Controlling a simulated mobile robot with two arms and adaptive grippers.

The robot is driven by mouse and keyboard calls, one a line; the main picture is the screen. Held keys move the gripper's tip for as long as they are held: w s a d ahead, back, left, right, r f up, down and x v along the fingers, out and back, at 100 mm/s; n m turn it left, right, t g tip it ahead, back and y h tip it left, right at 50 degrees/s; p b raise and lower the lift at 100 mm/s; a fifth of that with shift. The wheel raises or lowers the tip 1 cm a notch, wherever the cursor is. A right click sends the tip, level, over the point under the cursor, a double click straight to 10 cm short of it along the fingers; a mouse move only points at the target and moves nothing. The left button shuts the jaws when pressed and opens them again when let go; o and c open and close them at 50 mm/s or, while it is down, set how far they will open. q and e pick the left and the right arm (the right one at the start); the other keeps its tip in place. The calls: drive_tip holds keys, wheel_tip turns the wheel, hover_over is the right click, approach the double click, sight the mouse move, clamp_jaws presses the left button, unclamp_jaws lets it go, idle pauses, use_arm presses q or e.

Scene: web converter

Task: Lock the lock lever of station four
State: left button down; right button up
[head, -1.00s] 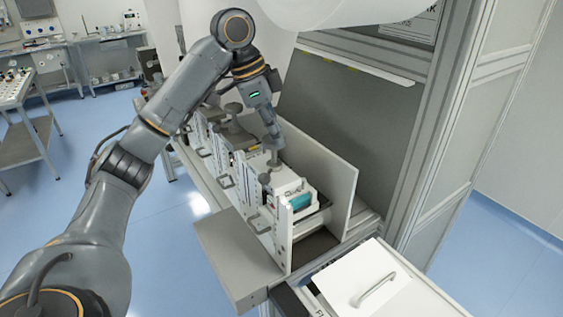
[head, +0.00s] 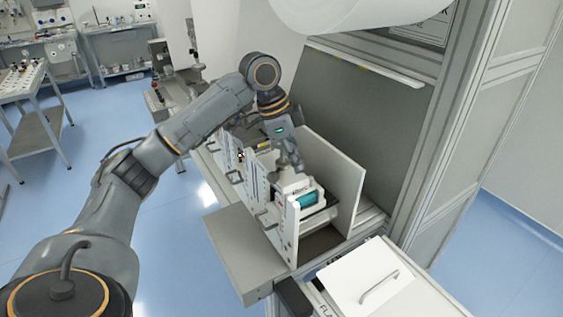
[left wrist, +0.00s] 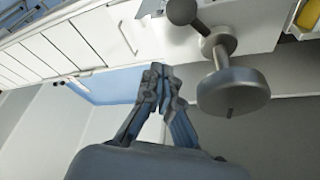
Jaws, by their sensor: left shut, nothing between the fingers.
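My left gripper (head: 297,166) reaches down over the row of stations. In the left wrist view its fingers (left wrist: 159,88) are shut with nothing between them. Just right of the fingers there is a grey lever with a round disc (left wrist: 232,92) and a ball knob (left wrist: 181,11); the fingers look apart from it. In the head view the arm and gripper hide most of this lever. The nearest station holds a white block with a teal cylinder (head: 309,198) between upright white plates (head: 284,232). I cannot tell which station is number four. My right gripper is not in view.
A grey box-like ledge (head: 238,253) juts out in front of the stations. A white lid with a handle (head: 362,277) lies at the lower right. A tall panel (head: 336,175) stands behind the stations, and a large white roll (head: 350,12) hangs above.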

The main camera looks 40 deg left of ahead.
sight(288, 180)
use_arm(q)
drive_tip(key=shift+d+f, duration=0.1)
drive_tip(key=shift+f, duration=0.6)
drive_tip(key=shift+s+a+f+p, duration=0.1)
drive_tip(key=shift+s+a+p, duration=0.25)
drive_tip(key=shift+a, duration=0.2)
drive_tip(key=shift+s+a+f+p, duration=0.1)
drive_tip(key=shift+s+a+p, duration=0.1)
drive_tip(key=shift+a+p, duration=0.3)
drive_tip(key=shift+s+a+f, duration=0.15)
drive_tip(key=shift+s+a, duration=0.3)
drive_tip(key=shift+a, duration=0.1)
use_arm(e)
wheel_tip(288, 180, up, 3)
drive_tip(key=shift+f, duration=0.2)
use_arm(q)
drive_tip(key=shift+w+d, duration=0.1)
drive_tip(key=shift+w, duration=0.05)
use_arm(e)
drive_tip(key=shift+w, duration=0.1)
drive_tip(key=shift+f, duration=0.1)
